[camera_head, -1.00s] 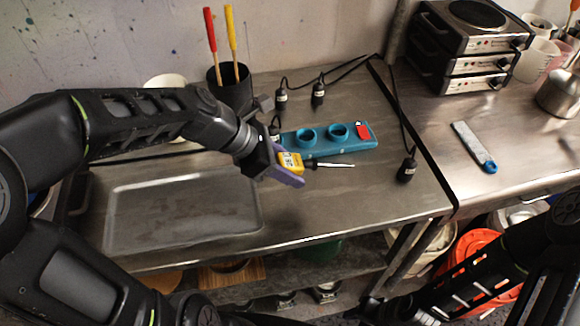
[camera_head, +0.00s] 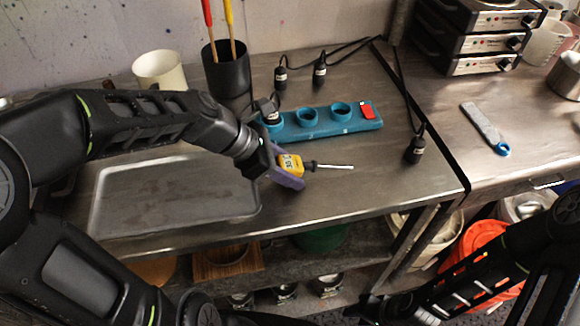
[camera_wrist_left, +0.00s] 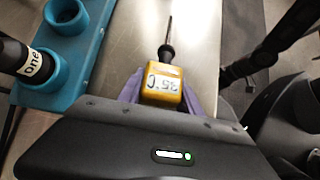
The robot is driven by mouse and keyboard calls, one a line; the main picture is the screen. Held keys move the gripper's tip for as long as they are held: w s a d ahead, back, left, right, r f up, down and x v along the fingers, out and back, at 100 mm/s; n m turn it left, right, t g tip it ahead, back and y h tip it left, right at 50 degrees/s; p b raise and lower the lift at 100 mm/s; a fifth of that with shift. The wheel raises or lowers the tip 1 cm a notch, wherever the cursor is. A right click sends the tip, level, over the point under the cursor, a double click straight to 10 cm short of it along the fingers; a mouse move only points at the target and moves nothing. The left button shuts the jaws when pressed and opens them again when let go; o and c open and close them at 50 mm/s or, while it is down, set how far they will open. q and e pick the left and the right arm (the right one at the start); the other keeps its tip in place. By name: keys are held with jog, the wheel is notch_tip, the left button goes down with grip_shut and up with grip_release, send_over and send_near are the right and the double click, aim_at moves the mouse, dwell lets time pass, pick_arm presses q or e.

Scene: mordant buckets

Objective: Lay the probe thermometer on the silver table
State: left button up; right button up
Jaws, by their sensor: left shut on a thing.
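The probe thermometer (camera_head: 290,164) has a yellow body with a small display and a thin metal probe pointing right in the head view. My left gripper (camera_head: 285,172), with purple fingers, is shut on its yellow body. The left wrist view shows the thermometer (camera_wrist_left: 162,84) between the fingers, its probe pointing away over the metal tabletop. The silver table (camera_head: 350,195) lies beneath it; I cannot tell whether the thermometer touches the surface. My right arm shows at the lower right, but its fingertips are not clearly visible.
A blue socket holder (camera_head: 325,124) with a black plug in one hole lies just behind the gripper. A grey tray (camera_head: 170,190) is to the left. A black cup (camera_head: 228,75) with sticks stands behind. A black plug (camera_head: 415,150) lies right. The table's front right is clear.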

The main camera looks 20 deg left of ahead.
pick_arm(q)
jog(key=o, duration=1.5)
jog(key=shift+c, duration=0.2)
jog(key=v, duration=0.8)
jog(key=shift+p, duration=0.35)
jog(key=shift+f, duration=0.1)
